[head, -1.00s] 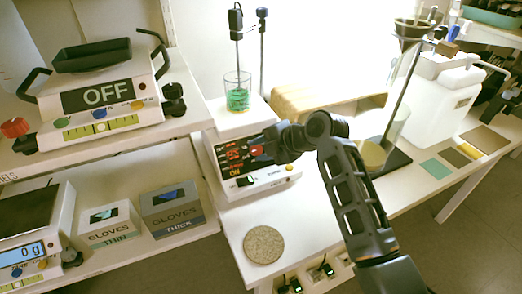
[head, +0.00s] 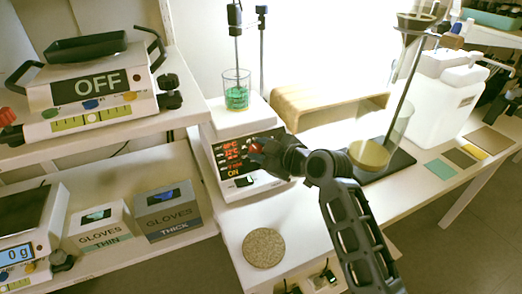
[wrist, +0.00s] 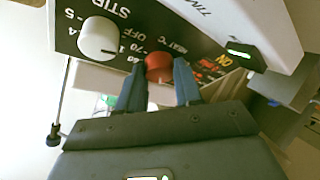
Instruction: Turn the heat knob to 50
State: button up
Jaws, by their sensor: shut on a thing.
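The hotplate stirrer (head: 240,118) stands on the white bench with a lit red display (head: 230,155) on its dark front panel. Its red heat knob (wrist: 159,68) is between the two blue fingers of my gripper (wrist: 159,88) in the wrist view. The fingers are closed on its sides. In the head view the red knob (head: 254,148) shows only partly beside my gripper (head: 262,155). The knob's pointer and exact setting cannot be read. A white stir knob (wrist: 98,38) sits beside it in the wrist view. The display digits are too small to read surely.
A beaker of green liquid (head: 236,97) stands on the hotplate, with a probe in it. A round cork mat (head: 263,248) lies in front. Shelves with scales and glove boxes (head: 168,210) are at left.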

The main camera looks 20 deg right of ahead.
jog(key=m+h+p, duration=0.1)
jog(key=m, duration=0.2)
jog(key=m+t+h+p, duration=0.1)
jog(key=m+p, duration=0.1)
jog(key=m, duration=0.1)
jog(key=shift+s+a+r+p, duration=0.1)
jog(key=shift+a+p, duration=0.1)
jog(key=shift+p, duration=0.1)
jog(key=shift+a+f+m+t+h+p, duration=0.15)
jog(key=shift+m+h+p, duration=0.6)
jog(key=shift+m, duration=0.75)
jog(key=shift+f+m+t+h+p, duration=0.15)
jog(key=shift+m+h+p, duration=0.6)
jog(key=shift+m, duration=1.15)
jog(key=o, duration=1)
jog(key=shift+r, duration=0.1)
jog(key=shift+o, duration=0.2)
jog(key=v, duration=0.7)
jog(key=shift+s, duration=0.4)
jog(key=shift+r, duration=0.1)
